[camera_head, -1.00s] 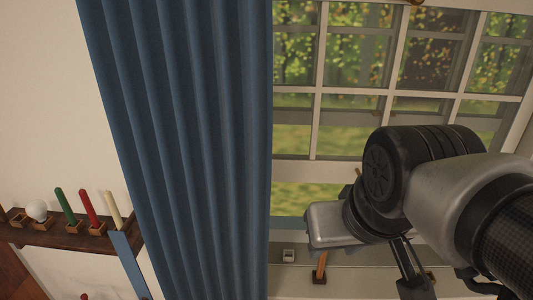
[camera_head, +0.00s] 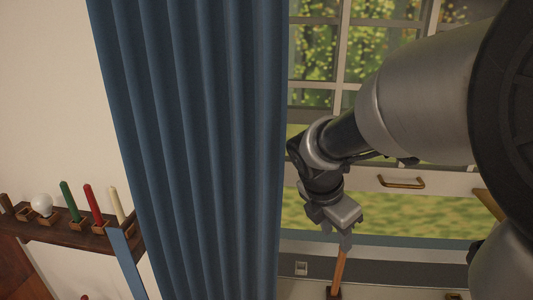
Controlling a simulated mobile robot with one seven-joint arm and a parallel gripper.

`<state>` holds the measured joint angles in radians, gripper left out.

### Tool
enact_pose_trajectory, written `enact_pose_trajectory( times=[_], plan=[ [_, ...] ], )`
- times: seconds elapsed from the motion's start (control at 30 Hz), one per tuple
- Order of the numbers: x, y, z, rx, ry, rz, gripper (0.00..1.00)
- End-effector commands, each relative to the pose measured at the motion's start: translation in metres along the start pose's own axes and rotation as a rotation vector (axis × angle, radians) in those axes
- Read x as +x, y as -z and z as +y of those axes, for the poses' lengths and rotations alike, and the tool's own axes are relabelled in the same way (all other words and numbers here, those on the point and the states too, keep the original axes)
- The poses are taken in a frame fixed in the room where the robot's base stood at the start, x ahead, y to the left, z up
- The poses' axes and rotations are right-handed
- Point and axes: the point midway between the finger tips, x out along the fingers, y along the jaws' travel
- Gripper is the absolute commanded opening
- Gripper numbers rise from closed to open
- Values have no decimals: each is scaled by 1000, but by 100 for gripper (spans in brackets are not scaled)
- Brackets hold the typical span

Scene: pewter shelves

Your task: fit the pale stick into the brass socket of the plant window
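A pale stick (camera_head: 117,206) stands upright, slightly tilted in the picture, at the right end of the wall shelf, beside a red stick (camera_head: 94,206). My gripper (camera_head: 345,241) points down in front of the window, at the top of an orange-brown stick (camera_head: 339,270). That stick stands in a small dark holder (camera_head: 333,293) by the sill. The fingers are small and seen edge-on, so I cannot tell whether they grip it. I cannot make out for sure which holder is the brass socket. No plant shows.
The dark wooden shelf (camera_head: 62,233) also holds a green stick (camera_head: 71,203) and a white ball (camera_head: 42,205). A blue curtain (camera_head: 195,150) hangs between shelf and window. A brass handle (camera_head: 401,183) is on the window frame. A small grey box (camera_head: 301,268) sits left of the holder.

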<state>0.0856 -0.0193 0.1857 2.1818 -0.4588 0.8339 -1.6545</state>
Motion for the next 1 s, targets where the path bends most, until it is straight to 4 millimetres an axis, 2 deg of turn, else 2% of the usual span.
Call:
enact_pose_trajectory(
  times=[0.1, 0.27, 0.6, 0.7, 0.9, 1.0],
  plan=[
    [12, 0, 5, -100, 11, -3, 38],
    [35, 0, 5, -122, 15, -2, 38],
    [107, 1, 4, -118, 13, -1, 38],
    [120, 0, 4, -118, 13, -2, 38],
    [131, 0, 4, -117, 12, -3, 38],
    [145, 0, 4, -117, 13, -2, 38]
  ],
)
